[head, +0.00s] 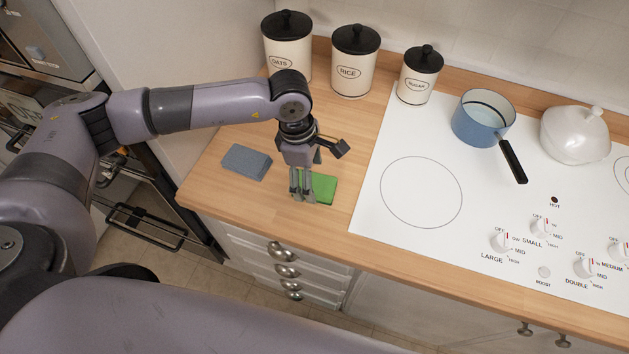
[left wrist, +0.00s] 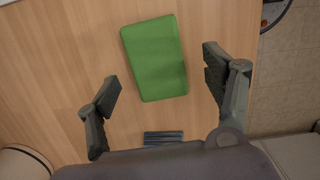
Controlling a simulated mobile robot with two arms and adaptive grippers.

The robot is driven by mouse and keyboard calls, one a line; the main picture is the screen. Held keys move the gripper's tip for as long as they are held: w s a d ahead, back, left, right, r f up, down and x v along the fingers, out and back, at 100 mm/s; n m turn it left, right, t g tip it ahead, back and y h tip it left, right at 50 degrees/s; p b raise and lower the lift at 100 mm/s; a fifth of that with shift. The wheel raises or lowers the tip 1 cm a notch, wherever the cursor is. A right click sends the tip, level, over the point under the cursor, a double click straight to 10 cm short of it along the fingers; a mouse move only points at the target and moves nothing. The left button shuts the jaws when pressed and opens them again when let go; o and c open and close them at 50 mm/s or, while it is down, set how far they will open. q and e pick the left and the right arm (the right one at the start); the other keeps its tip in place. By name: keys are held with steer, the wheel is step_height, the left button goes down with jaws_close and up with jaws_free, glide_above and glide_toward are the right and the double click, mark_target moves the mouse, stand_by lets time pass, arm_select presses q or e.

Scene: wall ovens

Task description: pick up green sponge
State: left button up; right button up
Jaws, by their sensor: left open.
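The green sponge (head: 321,188) lies flat on the wooden counter, left of the white cooktop. My left gripper (head: 303,198) is above it in the head view, pointing down, and covers the sponge's left part. In the left wrist view the whole sponge (left wrist: 155,58) shows, lying beyond and between the two spread fingers of my left gripper (left wrist: 160,85). The fingers are open with nothing between them, and I cannot tell their exact height above the counter. My right gripper is not in view.
A blue-grey sponge-like block (head: 247,161) lies left of the gripper. Canisters for oats (head: 288,50), rice (head: 354,62) and sugar (head: 418,76) stand behind. A blue pot (head: 480,122) and white lidded dish (head: 574,135) sit on the cooktop (head: 470,250). The counter's front edge is close.

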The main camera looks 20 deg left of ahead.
mark_target(314, 183)
arm_select(q)
steer(key=shift+w+d+f+p, duration=0.15)
steer(key=shift+f+p, duration=0.1)
steer(key=shift+f, duration=0.6)
steer(key=shift+w+d+f+p, duration=0.15)
steer(key=shift+f+p, duration=0.1)
steer(key=shift+f, duration=0.55)
steer(key=shift+s, duration=0.1)
steer(key=c, duration=0.9)
